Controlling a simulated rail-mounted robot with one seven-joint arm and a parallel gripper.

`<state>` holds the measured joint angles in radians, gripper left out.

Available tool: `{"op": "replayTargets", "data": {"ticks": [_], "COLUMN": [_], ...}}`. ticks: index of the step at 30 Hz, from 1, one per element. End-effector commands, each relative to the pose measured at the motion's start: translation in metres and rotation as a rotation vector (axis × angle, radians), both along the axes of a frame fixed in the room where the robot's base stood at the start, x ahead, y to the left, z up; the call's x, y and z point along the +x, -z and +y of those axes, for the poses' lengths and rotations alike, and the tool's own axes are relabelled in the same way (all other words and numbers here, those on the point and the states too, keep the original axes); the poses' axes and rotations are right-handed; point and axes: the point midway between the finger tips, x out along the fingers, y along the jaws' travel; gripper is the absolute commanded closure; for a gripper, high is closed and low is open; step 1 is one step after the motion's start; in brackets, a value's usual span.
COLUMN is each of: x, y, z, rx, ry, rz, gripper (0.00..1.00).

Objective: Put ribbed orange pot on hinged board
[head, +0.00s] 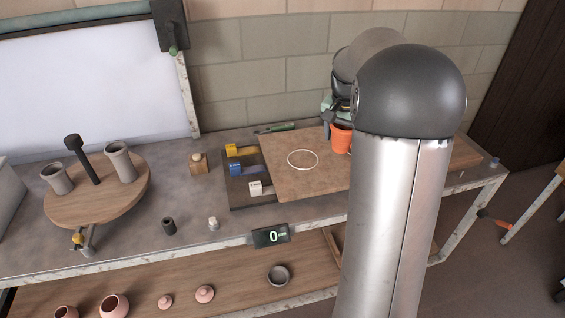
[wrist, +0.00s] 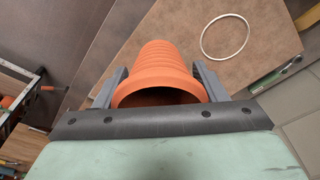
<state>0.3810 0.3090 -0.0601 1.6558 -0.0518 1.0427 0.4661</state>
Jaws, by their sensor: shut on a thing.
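The ribbed orange pot (head: 341,138) is at the right part of the brown board in the head view, partly hidden by my arm. In the wrist view the pot (wrist: 160,68) lies between the two grey fingers of my gripper (wrist: 160,88), which is shut on it. My gripper (head: 330,112) is mostly hidden behind my arm in the head view. The hinged board (head: 315,182) is flat on the bench and bears a white ring outline (head: 303,159), left of the pot. Whether the pot touches the board cannot be told.
Left of the board are yellow (head: 240,150), blue (head: 245,169) and white (head: 262,188) blocks. A round wooden turntable (head: 75,208) with grey pots stands at the left. A small display (head: 270,236) sits at the front edge. Pink pots are on the lower shelf (head: 230,290).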

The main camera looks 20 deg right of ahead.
Motion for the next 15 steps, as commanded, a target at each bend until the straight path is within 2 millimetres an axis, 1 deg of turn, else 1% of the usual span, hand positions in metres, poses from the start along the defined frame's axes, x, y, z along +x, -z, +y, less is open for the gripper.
{"op": "replayTargets", "data": {"ticks": [2,5,14,15], "x": [0.005,0.021,0.091,0.096], "y": [0.001,0.008,0.04,0.049], "z": [0.002,0.007,0.03,0.031], "rx": [-0.001,0.0,0.0,0.0], "ry": [-0.001,-0.005,-0.005,-0.004], "rz": [0.001,0.002,0.001,0.003], "gripper": [0.62,0.62,0.62,0.62]}}
